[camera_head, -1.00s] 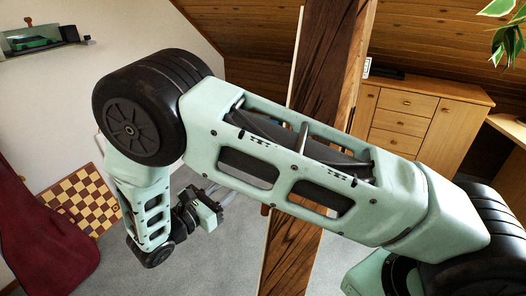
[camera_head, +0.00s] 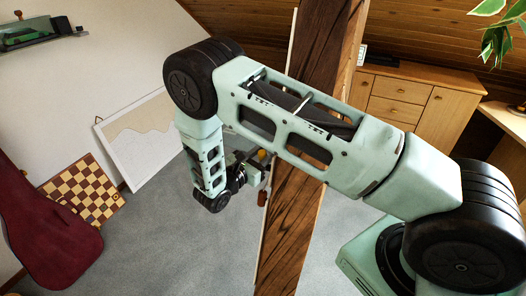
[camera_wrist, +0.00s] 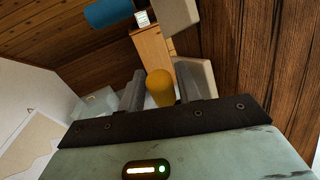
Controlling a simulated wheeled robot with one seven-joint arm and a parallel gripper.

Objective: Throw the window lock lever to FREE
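A yellow-orange knob (camera_wrist: 160,88), which looks like the lever's grip, shows between the two fingers of my gripper (camera_wrist: 160,92) in the wrist view. The fingers stand apart, and I cannot tell whether they touch the knob. The lever's lower part and any FREE marking are hidden or too small to read. In the head view my gripper (camera_head: 257,170) is beside the dark timber post (camera_head: 318,75), and a small orange spot (camera_head: 262,155) shows there.
In the wrist view a blue cylinder (camera_wrist: 108,12) and a cream block (camera_wrist: 180,14) are beyond the fingers. The head view shows a wooden cabinet (camera_head: 405,105), a chessboard (camera_head: 84,190), a white-framed board (camera_head: 140,140) and a dark red case (camera_head: 45,230). Grey floor is clear left of the post.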

